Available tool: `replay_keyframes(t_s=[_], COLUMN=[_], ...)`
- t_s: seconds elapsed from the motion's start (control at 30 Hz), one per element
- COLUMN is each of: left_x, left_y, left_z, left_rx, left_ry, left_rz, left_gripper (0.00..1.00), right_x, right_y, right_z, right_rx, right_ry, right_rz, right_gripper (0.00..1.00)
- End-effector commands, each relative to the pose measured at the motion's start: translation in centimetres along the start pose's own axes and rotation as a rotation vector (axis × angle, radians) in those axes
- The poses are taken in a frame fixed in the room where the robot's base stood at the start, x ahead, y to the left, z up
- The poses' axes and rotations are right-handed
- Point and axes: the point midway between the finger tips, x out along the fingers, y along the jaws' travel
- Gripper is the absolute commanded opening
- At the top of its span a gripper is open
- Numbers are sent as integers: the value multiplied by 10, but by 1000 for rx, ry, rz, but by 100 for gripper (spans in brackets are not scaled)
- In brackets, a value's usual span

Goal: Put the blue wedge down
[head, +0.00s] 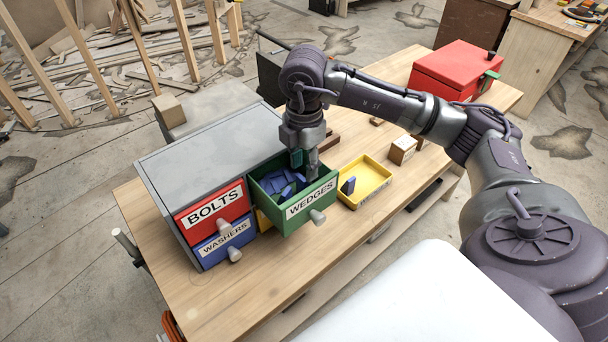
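Several blue wedges (278,187) lie in the pulled-out green drawer labelled WEDGES (311,199). One blue wedge (348,186) stands in the yellow tray (372,182) to the right of that drawer. My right gripper (304,172) points down at the back right part of the green drawer, close to its right wall. Its fingertips are small and partly hidden, so I cannot tell whether they are open or hold a wedge. My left gripper is not in view.
The grey cabinet (208,147) also has a red BOLTS drawer (211,212) and a blue WASHERS drawer (226,240), both shut. A small wooden block (402,150) and a red box (456,71) stand farther right. The front of the wooden table (240,300) is clear.

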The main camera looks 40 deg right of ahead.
Motion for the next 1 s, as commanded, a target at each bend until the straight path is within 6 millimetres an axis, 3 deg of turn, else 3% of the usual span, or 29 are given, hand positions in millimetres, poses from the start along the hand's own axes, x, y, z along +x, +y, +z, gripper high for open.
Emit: replay_keyframes(t_s=[0.3,0.4,1.0], left_x=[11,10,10], left_y=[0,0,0], left_z=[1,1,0], left_rx=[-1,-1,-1], left_ry=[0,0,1], left_rz=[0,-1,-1], left_gripper=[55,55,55], right_x=[-68,-79,-86], right_y=[1,1,0], right_z=[0,0,0], right_rx=[-1,-1,0], right_ry=[-1,-1,0], right_rz=[5,3,0], right_gripper=[39,39,39])
